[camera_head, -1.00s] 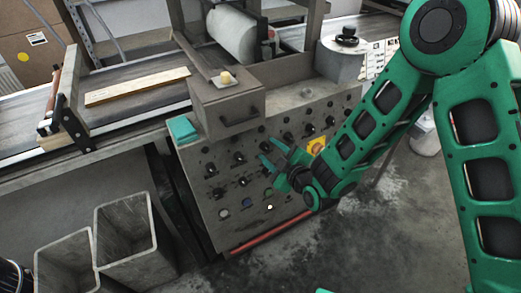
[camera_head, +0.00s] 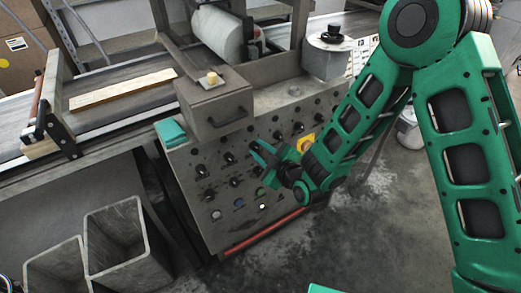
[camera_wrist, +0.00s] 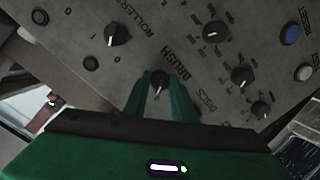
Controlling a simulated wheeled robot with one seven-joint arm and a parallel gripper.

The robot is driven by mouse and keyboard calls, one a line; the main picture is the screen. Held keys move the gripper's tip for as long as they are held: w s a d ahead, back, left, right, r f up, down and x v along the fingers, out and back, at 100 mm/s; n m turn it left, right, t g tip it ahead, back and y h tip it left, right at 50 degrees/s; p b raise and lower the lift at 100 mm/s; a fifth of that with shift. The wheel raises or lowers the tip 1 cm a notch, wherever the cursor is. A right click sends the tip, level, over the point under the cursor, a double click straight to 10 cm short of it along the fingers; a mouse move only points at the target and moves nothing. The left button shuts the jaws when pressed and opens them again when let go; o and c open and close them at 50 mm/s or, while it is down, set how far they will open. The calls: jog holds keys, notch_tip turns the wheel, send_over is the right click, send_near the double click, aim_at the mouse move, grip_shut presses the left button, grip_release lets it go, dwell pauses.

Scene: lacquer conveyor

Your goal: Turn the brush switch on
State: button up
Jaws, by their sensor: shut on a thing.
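The brush switch (camera_wrist: 159,83) is a black rotary knob with a white pointer line, beside the label BRUSH on the grey control panel (camera_wrist: 75,25). In the wrist view, the green fingers of my gripper (camera_wrist: 160,92) are on either side of this knob, shut on it. The pointer line runs roughly toward the gripper's palm, slightly tilted. In the head view, my gripper (camera_head: 258,159) reaches the panel's middle from the right; the brush knob cannot be made out there.
Close by are the roller knob (camera_wrist: 116,34), another black knob (camera_wrist: 216,32), the discs knob (camera_wrist: 242,75) and a blue reset button (camera_wrist: 290,34). The conveyor carries a wooden plank (camera_head: 122,90). Open grey bins (camera_head: 128,245) stand at lower left.

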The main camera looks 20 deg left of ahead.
jog(key=m, duration=0.5)
jog(key=shift+w+d+y, duration=0.2)
jog(key=shift+w+y, duration=0.05)
jog(key=shift+y, duration=0.05)
jog(key=m, duration=0.5)
jog(key=shift+w+a+r+m+g+y, duration=0.1)
jog(key=shift+r+m+g+y, duration=0.05)
jog(key=shift+m+g+y, duration=0.15)
jog(key=shift+c, duration=0.2)
jog(key=shift+o, duration=0.2)
jog(key=o, duration=1)
jog(key=shift+s, duration=0.25)
